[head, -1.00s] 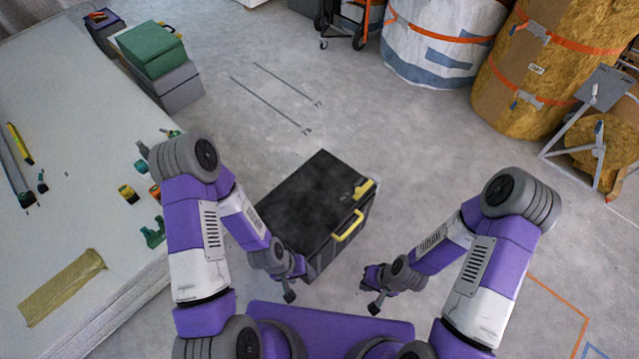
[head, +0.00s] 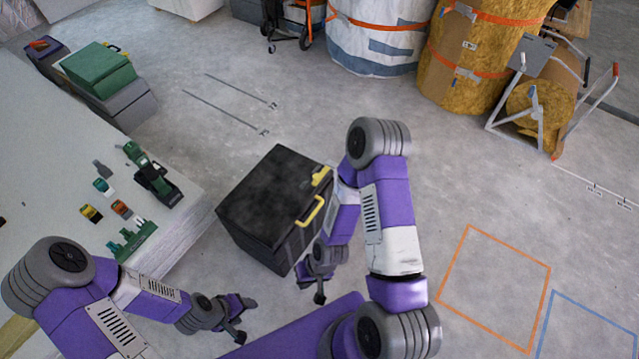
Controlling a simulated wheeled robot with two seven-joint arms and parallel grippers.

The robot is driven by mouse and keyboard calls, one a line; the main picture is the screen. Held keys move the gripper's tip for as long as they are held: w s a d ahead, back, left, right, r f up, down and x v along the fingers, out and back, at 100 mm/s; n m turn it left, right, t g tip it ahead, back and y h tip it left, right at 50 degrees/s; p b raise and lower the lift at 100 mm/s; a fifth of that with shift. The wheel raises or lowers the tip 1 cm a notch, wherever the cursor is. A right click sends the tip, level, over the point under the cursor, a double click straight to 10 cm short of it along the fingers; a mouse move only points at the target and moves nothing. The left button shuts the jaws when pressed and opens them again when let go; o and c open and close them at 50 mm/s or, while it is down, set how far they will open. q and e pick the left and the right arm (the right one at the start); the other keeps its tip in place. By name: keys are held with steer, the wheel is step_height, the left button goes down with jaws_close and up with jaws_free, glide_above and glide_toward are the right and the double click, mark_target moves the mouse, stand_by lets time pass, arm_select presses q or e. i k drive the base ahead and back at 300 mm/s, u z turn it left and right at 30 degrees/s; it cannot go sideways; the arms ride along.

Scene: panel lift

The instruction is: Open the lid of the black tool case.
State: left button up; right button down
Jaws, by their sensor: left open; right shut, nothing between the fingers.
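The black tool case (head: 268,195) stands on the concrete floor in the middle of the head view, with its lid down. A yellow latch (head: 321,177) and a yellow handle (head: 312,212) show on its right side. My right gripper (head: 318,282) is shut and empty, close by the case's lower right side below the handle. I cannot tell whether it touches the case. My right forearm passes just right of the latch. My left gripper (head: 241,319) is open and empty, below and left of the case and apart from it.
Large wrapped rolls (head: 465,60) and a metal stand (head: 530,105) are at the back right. Open floor with an orange outlined square (head: 497,285) lies at right.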

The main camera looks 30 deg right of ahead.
mark_target(266, 205)
steer(key=u, duration=0.15)
steer(key=k, duration=0.3)
steer(key=z, duration=1)
steer(key=i, duration=0.95)
steer(key=u, duration=0.8)
steer(key=k, duration=0.2)
steer(key=z, duration=1.2)
steer(key=k, duration=0.4)
steer(key=u, duration=1.05)
steer(key=i, duration=0.3)
steer(key=z, duration=0.05)
